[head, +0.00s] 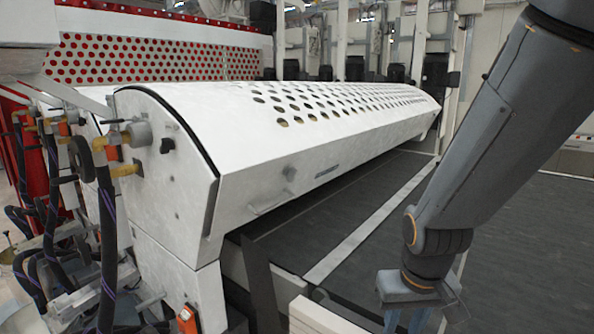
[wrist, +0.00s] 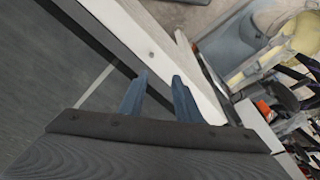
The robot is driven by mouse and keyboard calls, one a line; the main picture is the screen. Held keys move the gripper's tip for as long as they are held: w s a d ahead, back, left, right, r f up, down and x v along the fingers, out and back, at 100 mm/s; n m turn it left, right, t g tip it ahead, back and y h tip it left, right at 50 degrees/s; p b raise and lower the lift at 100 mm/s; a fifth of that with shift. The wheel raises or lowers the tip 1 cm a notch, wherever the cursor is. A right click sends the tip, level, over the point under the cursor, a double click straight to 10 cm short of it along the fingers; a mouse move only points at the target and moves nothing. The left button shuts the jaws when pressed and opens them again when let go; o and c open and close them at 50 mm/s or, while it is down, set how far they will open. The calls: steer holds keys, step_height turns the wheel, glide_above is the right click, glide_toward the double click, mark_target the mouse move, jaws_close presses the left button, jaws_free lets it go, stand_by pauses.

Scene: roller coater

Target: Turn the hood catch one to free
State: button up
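The white perforated hood (head: 260,150) spans the coater and is down over the machine. A small grey catch-like fitting (head: 289,173) sits on its front face, above a thin bar handle (head: 270,203). A black knob (head: 167,145) is on the hood's end panel. I cannot tell which fitting is hood catch one. My gripper (head: 408,318) hangs at the lower right, apart from the hood, its fingertips cut off by the picture edge. In the wrist view, the blue fingers of my gripper (wrist: 160,76) are apart with nothing between them, over a white machine edge. No catch is recognisable there.
Hoses and valves (head: 85,190) crowd the hood's left end. A dark conveyor bed (head: 340,215) with a pale strip runs under the front edge.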

steer(key=w+r+n+t, duration=0.1)
steer(key=w+r+t, duration=0.15)
steer(key=w, duration=0.55)
steer(key=w+r+n+t, duration=0.1)
steer(key=w+r+t, duration=0.15)
steer(key=w, duration=0.55)
steer(key=n+t+y+p, duration=0.2)
steer(key=n+t+y, duration=0.2)
steer(key=n+y, duration=0.7)
glide_toward(296, 174)
step_height(296, 174, down, 2)
steer(key=w+m+y, duration=0.2)
steer(key=m+y, duration=0.1)
steer(key=shift+p+x, duration=1.2)
steer(key=shift+x, duration=2.65)
steer(key=shift+s+a, duration=0.1)
steer(key=shift+s, duration=0.05)
jaws_close()
